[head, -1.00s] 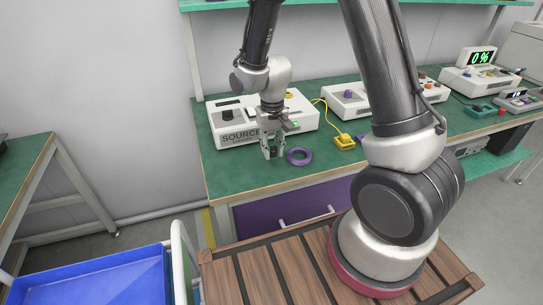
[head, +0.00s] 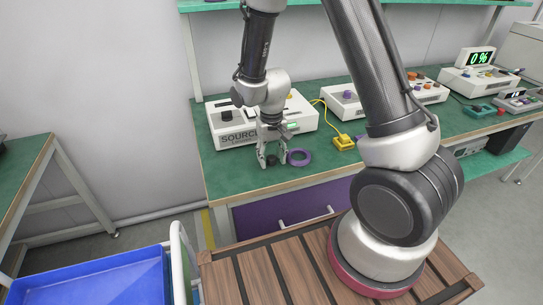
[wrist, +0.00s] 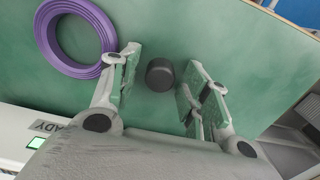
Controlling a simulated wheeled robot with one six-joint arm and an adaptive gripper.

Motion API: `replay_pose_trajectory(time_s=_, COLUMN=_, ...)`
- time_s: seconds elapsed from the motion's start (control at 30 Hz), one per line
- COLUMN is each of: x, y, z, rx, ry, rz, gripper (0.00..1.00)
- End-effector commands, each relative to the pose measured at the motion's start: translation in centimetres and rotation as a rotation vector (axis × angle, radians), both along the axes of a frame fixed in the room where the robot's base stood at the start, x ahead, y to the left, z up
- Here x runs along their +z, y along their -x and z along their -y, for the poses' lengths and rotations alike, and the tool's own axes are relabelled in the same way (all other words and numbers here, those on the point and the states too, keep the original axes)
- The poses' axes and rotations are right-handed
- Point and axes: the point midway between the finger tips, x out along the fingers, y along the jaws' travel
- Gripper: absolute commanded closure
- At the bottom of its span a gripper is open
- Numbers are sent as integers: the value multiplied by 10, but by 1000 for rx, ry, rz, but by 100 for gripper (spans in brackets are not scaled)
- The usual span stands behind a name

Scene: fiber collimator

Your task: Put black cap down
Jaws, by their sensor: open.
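The black cap (wrist: 160,74) is a small dark cylinder on the green bench top. In the wrist view it lies between the two fingers of my gripper (wrist: 160,85), with a gap on each side. My gripper is open. In the head view my gripper (head: 271,160) points down close to the bench, and the cap (head: 272,160) shows as a small dark shape between its fingertips.
A purple ring (head: 299,157) lies just right of my gripper. It also shows in the wrist view (wrist: 45,40). The white SOURCE box (head: 238,137) stands behind. A yellow block (head: 344,142) on a cable is farther right. The bench's front edge is near.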

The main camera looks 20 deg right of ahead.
Motion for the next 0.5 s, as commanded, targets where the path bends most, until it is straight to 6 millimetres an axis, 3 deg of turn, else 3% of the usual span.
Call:
replay_pose_trajectory(time_s=0.17, x=17, y=-1, z=0, rx=0, ry=-2, rz=4, gripper=53)
replay_pose_trajectory(time_s=0.5, x=91, y=-1, z=0, rx=0, ry=-2, rz=6, gripper=53)
